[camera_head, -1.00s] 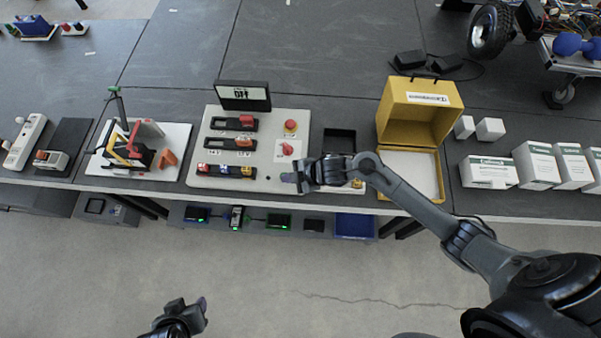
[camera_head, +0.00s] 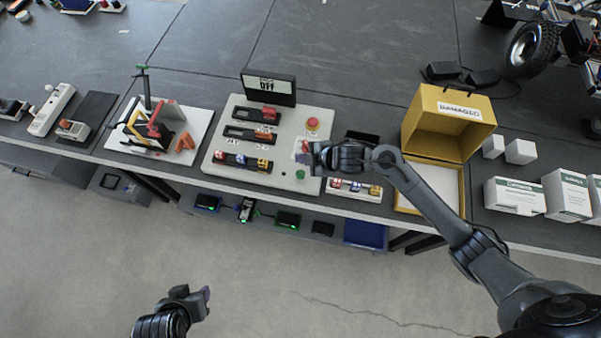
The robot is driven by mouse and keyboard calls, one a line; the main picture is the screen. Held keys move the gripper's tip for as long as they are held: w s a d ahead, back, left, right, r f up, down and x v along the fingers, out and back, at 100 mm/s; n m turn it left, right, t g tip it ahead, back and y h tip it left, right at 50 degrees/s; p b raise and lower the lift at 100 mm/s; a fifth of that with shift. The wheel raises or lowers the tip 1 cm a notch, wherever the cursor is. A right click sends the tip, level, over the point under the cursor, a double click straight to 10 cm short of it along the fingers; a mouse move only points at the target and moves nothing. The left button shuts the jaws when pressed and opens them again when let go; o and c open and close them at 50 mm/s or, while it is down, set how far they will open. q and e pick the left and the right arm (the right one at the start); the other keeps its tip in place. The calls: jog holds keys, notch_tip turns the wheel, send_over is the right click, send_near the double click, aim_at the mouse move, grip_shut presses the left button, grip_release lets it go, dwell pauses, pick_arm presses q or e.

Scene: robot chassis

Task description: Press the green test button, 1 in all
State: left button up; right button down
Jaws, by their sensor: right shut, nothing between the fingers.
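The green button (camera_head: 300,174) sits near the lower right corner of the white test panel (camera_head: 228,146) on the bench. It is uncovered. My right gripper (camera_head: 305,153) is shut and empty, just above the button in the picture, over the panel's right side. It partly hides a red knob there; whether it touches the panel I cannot tell. The panel's display (camera_head: 268,84) reads "OFF". My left gripper (camera_head: 202,298) hangs over the floor in front of the bench, away from the panel; its jaws are too unclear to read.
A red round button (camera_head: 312,124) and slots with coloured blocks are on the panel. A black tray (camera_head: 361,137) and an open yellow box (camera_head: 447,120) marked "DAMAGED" stand to the right. A tool stand on a white board (camera_head: 197,124) is to the left.

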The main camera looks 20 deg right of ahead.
jog(key=b, duration=0.7)
send_over(303, 175)
notch_tip(303, 175, down, 6)
jog(key=shift+f, duration=1.15)
dwell(0.6)
jog(key=shift+f+b, duration=0.4)
jog(key=shift+f, duration=0.05)
